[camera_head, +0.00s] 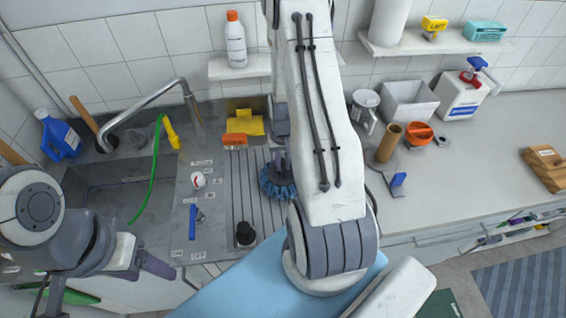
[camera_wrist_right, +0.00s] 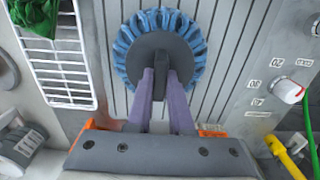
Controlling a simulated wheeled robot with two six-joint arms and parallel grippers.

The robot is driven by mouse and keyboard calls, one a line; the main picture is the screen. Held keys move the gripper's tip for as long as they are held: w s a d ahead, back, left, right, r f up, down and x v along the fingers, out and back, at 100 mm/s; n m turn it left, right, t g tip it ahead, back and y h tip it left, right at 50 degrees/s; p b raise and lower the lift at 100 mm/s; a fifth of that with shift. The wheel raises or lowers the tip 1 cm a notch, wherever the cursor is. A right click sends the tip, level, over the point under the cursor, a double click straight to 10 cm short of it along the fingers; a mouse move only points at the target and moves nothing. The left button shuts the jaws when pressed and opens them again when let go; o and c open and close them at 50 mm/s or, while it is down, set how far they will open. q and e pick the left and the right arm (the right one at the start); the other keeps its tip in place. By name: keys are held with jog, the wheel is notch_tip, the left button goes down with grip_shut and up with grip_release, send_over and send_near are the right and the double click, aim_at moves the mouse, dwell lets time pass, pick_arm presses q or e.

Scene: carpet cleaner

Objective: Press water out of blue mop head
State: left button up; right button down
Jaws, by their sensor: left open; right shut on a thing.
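The blue mop head (camera_head: 279,187) has a round fringe of blue strands around a dark grey hub. In the right wrist view, the mop head (camera_wrist_right: 158,45) lies over the grey ribbed drainboard (camera_wrist_right: 225,40); I cannot tell how firmly it touches. My right gripper (camera_wrist_right: 160,78) is shut on its hub; in the head view this gripper (camera_head: 279,155) is partly hidden by my right arm. My left gripper (camera_head: 157,266), with purple fingers, is open and empty at the lower left, in front of the sink.
The sink (camera_head: 115,195) with a curved faucet and green hose lies left. A panel with a blue lever (camera_head: 192,222) and a red-white knob (camera_head: 198,180) borders the drainboard. Yellow and orange items stand behind. A white wire rack (camera_wrist_right: 60,60) is beside the mop head.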

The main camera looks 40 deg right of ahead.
jog(key=shift+f+b, duration=0.55)
jog(key=shift+f, duration=0.1)
dwell(0.5)
dwell(1.4)
jog(key=shift+r+p, duration=2.1)
jog(key=shift+r, duration=0.5)
